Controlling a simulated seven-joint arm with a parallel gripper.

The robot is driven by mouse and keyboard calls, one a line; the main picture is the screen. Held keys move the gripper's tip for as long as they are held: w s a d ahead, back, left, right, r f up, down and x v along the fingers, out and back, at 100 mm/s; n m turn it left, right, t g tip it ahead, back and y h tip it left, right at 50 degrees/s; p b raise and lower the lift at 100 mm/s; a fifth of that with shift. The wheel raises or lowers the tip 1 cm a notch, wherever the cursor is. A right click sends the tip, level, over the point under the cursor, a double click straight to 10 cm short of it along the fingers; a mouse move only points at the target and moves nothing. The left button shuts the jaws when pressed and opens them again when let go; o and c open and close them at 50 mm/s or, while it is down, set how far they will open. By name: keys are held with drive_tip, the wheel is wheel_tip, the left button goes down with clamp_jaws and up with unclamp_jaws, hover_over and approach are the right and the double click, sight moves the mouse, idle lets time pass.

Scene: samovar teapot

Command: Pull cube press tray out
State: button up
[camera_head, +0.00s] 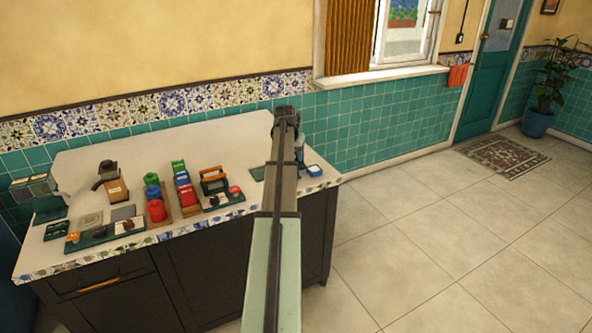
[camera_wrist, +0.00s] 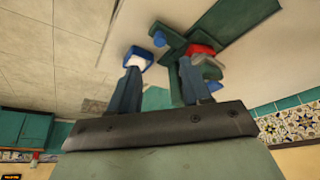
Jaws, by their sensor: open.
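A small blue tray with a white inside (camera_head: 314,171) is near the right end of the white counter, just right of my arm. It also shows in the wrist view (camera_wrist: 138,57), close to the tip of one finger. A dark green device with a red part (camera_wrist: 203,49) is by the other finger in the wrist view; it looks like the cube press, mostly hidden behind my arm in the head view. My gripper (camera_wrist: 160,72) is open, its two blue-grey fingers apart, with nothing seen held between them. Whether a finger touches the tray or device cannot be told.
A dark green plate (camera_head: 257,173) lies just left of my arm. Further left are an orange-and-black framed item (camera_head: 214,181), red, green and blue pieces on wooden racks, and a brown grinder-like item (camera_head: 112,182). The tiled wall is behind; open floor lies right.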

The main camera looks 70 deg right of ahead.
drive_tip(key=x, duration=0.9)
drive_tip(key=shift+d+f, duration=0.15)
drive_tip(key=shift+f, duration=0.2)
drive_tip(key=shift+c, duration=0.3)
clamp_jaws()
